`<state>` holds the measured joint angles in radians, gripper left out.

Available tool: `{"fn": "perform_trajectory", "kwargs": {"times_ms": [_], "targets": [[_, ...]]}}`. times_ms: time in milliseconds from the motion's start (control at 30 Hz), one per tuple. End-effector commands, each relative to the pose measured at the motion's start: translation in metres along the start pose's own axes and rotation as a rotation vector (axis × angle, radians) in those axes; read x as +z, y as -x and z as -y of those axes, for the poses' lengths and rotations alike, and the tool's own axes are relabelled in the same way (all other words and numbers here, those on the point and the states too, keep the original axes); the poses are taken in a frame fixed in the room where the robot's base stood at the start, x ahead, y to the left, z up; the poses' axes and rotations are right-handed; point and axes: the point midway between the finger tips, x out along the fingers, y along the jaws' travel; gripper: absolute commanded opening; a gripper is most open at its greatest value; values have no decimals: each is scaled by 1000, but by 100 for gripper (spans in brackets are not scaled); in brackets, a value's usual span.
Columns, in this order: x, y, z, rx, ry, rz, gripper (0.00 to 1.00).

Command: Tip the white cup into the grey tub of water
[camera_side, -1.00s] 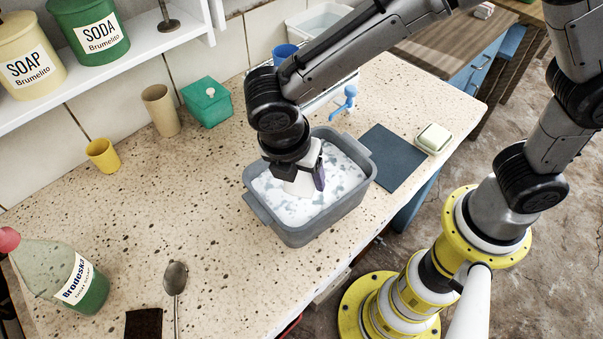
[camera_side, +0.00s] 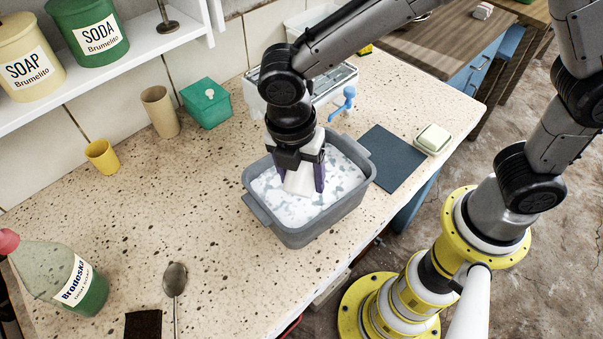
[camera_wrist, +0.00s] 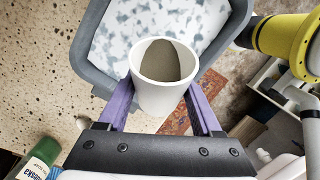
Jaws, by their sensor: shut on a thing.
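The white cup (camera_side: 300,182) is between the purple fingers of my gripper (camera_side: 305,180), over the grey tub (camera_side: 262,212). The tub holds water with white foam on it. In the wrist view the cup (camera_wrist: 163,98) shows its open mouth, and its inside looks greyish-brown; I cannot tell whether anything is in it. My gripper (camera_wrist: 160,105) is shut on the cup, one finger on each side. The tub's rim (camera_wrist: 97,80) shows beyond the cup. In the side view the cup's far side and its mouth are hidden.
A dark mat (camera_side: 388,158) and a soap dish (camera_side: 433,138) lie right of the tub. A blue-handled thing (camera_side: 346,98) stands behind it. A green box (camera_side: 207,103), a tan tumbler (camera_side: 160,110) and a yellow cup (camera_side: 102,155) stand at the back.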

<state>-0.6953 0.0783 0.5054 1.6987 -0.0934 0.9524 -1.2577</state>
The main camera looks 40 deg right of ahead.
Motion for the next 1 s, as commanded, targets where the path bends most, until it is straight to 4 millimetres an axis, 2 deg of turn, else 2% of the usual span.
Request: {"fn": "perform_trajectory", "kwargs": {"times_ms": [567,1000], "targets": [[0,0,0,-1,-1,-9,3],[2,-3,0,-4,10,-178,2]]}}
